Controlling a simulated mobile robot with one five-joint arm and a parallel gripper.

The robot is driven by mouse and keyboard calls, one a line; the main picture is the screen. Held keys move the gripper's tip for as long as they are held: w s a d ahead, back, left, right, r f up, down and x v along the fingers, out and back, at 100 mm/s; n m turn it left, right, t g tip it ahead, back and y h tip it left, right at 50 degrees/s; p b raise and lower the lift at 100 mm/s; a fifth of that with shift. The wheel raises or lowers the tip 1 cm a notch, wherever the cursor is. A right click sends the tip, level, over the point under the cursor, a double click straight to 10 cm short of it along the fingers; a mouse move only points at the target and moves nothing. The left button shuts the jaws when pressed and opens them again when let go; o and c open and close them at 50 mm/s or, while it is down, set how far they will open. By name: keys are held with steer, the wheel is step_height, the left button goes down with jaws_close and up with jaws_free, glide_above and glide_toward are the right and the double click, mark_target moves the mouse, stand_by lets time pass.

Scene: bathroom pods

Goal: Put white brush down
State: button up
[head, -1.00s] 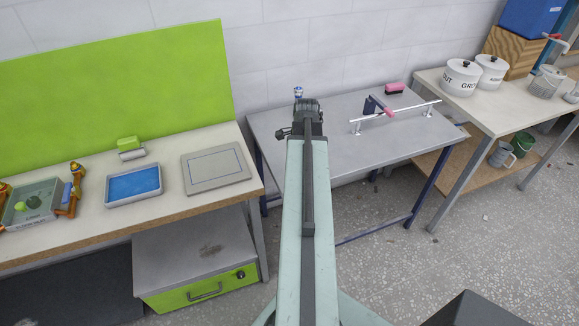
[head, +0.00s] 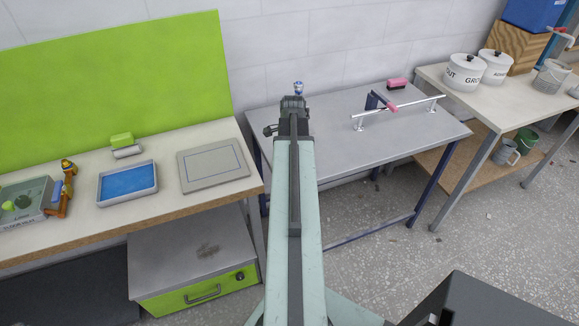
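My gripper (head: 293,104) is at the far end of my outstretched arm, over the left part of the grey table (head: 345,155) as seen from the head. I see it from behind, so its fingertips are hidden by the wrist. I cannot tell whether it is open or holding anything. No white brush can be made out; the area in front of the gripper is hidden. A small blue-and-white item (head: 298,88) shows just beyond the gripper, near the table's back edge.
A pink-topped block (head: 397,84) and a metal rail (head: 405,111) with a pink-handled clamp are on the right of the grey table. The left bench holds a blue tray (head: 127,184) and a grey board (head: 213,164). White pots (head: 464,73) stand on the right bench.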

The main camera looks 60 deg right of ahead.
steer(key=shift+f+b, duration=0.55)
steer(key=shift+f, duration=0.05)
steer(key=o, duration=1.5)
steer(key=shift+o, duration=0.2)
steer(key=shift+r, duration=0.1)
step_height(320, 180, up, 13)
steer(key=p, duration=1.3)
steer(key=shift+s+r, duration=0.1)
steer(key=shift+r, duration=0.05)
